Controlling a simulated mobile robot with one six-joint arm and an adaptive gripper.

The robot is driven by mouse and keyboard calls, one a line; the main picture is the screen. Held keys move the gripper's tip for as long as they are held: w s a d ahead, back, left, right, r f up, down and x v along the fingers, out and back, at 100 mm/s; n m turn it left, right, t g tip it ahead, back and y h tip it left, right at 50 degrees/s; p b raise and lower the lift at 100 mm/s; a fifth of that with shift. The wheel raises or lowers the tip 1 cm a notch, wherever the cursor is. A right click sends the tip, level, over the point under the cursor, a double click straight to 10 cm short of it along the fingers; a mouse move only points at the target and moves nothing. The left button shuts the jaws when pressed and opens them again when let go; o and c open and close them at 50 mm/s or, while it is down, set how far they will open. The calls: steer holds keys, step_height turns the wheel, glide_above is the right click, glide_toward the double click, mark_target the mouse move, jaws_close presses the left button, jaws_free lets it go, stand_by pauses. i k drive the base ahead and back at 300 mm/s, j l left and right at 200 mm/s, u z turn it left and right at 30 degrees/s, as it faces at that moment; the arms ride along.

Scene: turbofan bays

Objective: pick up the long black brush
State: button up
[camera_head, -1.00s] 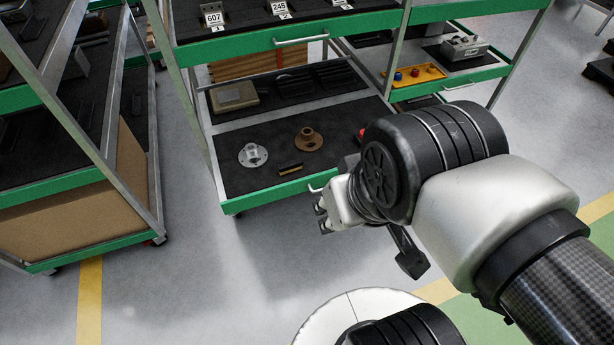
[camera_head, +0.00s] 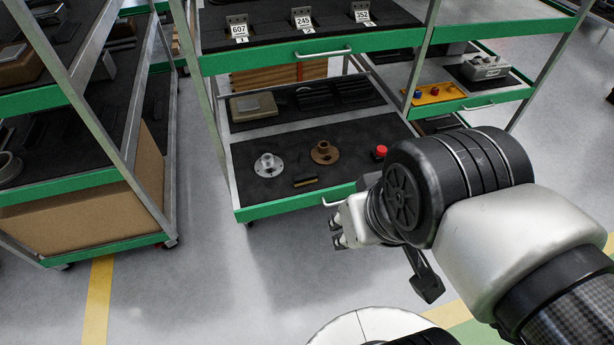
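A small dark bar with a tan strip along its edge (camera_head: 305,181), which looks like the black brush, lies flat on the black mat of the cart's lower drawer. It is near the front edge, in front of two flanged parts. My gripper (camera_head: 337,232) is in front of the drawer, to the right of the bar and lower in the picture. Its two dark fingertips are apart with nothing seen between them. The wrist hides part of the drawer's right end.
A silver flange (camera_head: 268,165), a brown flange (camera_head: 324,152) and a red button (camera_head: 381,152) share the drawer mat (camera_head: 250,184). The green drawer front (camera_head: 290,203) and the upper shelf edge (camera_head: 300,56) bound the opening. Another cart (camera_head: 95,185) stands left. Floor in front is clear.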

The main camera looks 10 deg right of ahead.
mark_target(308, 178)
steer(key=i+l+u, duration=0.3)
steer(key=i, duration=0.15)
steer(key=i+l+u, duration=0.3)
steer(key=i, duration=0.15)
steer(key=i+j, duration=0.05)
steer(key=j, duration=0.05)
